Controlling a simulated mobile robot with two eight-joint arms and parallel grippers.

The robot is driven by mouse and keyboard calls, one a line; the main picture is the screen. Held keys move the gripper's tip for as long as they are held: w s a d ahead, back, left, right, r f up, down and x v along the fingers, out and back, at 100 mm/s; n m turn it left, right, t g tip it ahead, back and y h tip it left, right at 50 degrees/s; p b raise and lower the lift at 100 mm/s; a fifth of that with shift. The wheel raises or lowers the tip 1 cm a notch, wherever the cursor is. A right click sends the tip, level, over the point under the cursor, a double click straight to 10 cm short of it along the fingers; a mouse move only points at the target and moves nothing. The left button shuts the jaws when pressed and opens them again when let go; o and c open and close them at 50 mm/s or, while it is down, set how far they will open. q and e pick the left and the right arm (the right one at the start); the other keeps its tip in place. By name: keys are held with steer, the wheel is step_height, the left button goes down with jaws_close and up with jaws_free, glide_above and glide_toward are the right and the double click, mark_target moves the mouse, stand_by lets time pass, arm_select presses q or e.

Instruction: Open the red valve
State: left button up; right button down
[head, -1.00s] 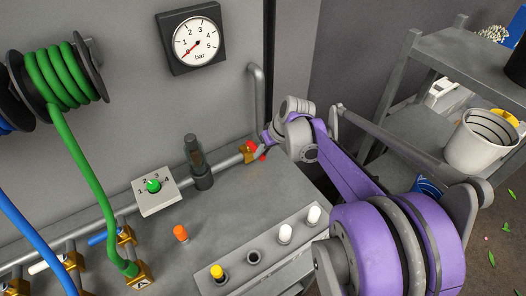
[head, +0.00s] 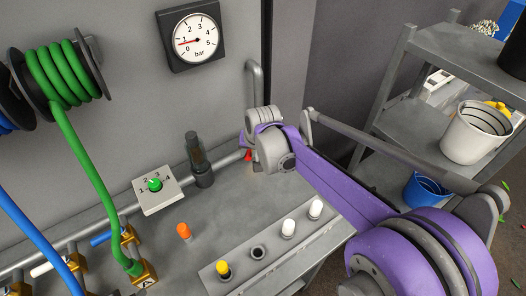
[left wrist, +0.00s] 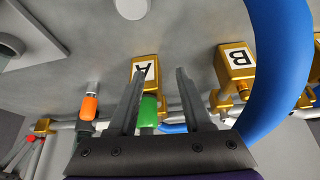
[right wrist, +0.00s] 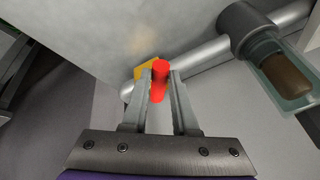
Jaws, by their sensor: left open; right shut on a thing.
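The red valve handle (right wrist: 158,88) is between the fingers of my right gripper (right wrist: 162,74), which is shut on it. The valve's brass body (right wrist: 146,68) sits on a grey pipe just behind. In the head view only a bit of the red handle (head: 249,155) shows; my right wrist hides the rest. The pressure gauge (head: 194,36) on the wall has its needle near 1 bar. My left gripper (left wrist: 160,74) is open and empty, in front of the brass block marked A (left wrist: 145,68) with a green hose fitting (left wrist: 148,110).
A selector with a green knob (head: 155,184) and a dark filter (head: 199,160) stand left of the valve. Green (head: 82,150) and blue (head: 35,240) hoses hang at left. A shelf (head: 425,60) with a white bucket (head: 476,132) stands at right.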

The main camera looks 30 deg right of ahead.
arm_select(q)
steer(key=shift+s+f, duration=0.1)
steer(key=shift+f, duration=0.05)
steer(key=shift+w+r, duration=0.2)
steer(key=shift+r, duration=0.2)
arm_select(e)
steer(key=shift+w+a+m+g+h, duration=0.35)
steer(key=shift+w+a+m+h, duration=0.45)
steer(key=shift+m, duration=0.85)
steer(key=shift+w+a+m+g+h, duration=0.4)
steer(key=shift+w+a+m, duration=0.5)
steer(key=shift+m, duration=0.8)
steer(key=shift+w+a+m+g+h, duration=0.25)
steer(key=shift+w+a+m+h, duration=0.6)
steer(key=shift+m, duration=0.8)
steer(key=shift+w+d, duration=0.2)
steer(key=shift+d, duration=0.05)
steer(key=c, duration=0.7)
jaws_free()
